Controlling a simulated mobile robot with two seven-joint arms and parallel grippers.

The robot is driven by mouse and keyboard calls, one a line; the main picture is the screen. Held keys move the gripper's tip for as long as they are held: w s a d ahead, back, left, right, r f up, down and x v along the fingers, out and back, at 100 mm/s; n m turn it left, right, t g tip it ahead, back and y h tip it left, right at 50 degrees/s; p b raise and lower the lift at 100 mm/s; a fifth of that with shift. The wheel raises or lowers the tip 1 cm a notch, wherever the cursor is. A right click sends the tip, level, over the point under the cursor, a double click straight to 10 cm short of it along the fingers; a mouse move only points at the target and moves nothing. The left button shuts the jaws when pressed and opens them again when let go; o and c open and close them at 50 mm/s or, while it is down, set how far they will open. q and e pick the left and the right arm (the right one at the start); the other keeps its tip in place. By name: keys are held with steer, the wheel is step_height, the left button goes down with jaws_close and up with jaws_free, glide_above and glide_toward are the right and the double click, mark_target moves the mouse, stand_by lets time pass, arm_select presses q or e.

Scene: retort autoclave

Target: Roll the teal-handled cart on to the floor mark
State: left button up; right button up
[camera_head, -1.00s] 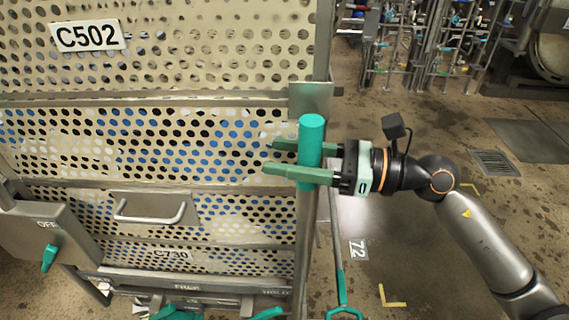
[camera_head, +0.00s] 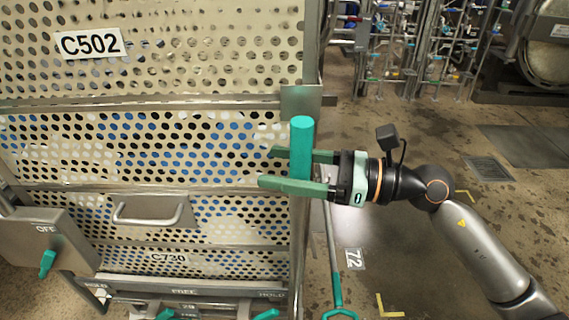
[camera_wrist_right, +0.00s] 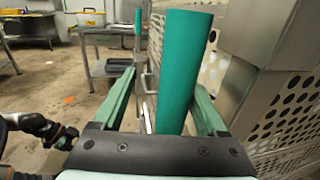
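The cart (camera_head: 215,104) is a tall perforated metal one with a C502 plate, filling the left of the head view. Its teal handle (camera_head: 301,148) stands upright at the right corner and also shows in the right wrist view (camera_wrist_right: 182,60). My right gripper (camera_head: 296,170) has its green fingers on either side of the handle. The wrist view shows a gap between the left finger and the handle. Yellow corner marks (camera_head: 388,308) and a 72 plate (camera_head: 354,258) lie on the floor to the cart's right. My left gripper (camera_wrist_right: 64,137) seems to show small in the wrist view.
A grey OFF box with a teal lever (camera_head: 47,262) is at the cart's lower left. A teal-ended rod (camera_head: 336,285) stands beside the cart's right corner. Pipe racks (camera_head: 420,60) and a floor drain (camera_head: 488,169) are behind. Open floor lies right of the cart.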

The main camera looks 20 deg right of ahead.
steer(key=shift+s+a+f, duration=0.1)
steer(key=shift+s+f, duration=0.15)
steer(key=shift+s, duration=0.05)
steer(key=b+v, duration=0.3)
steer(key=v, duration=0.9)
steer(key=shift+w+d+r, duration=0.2)
steer(key=shift+d, duration=0.15)
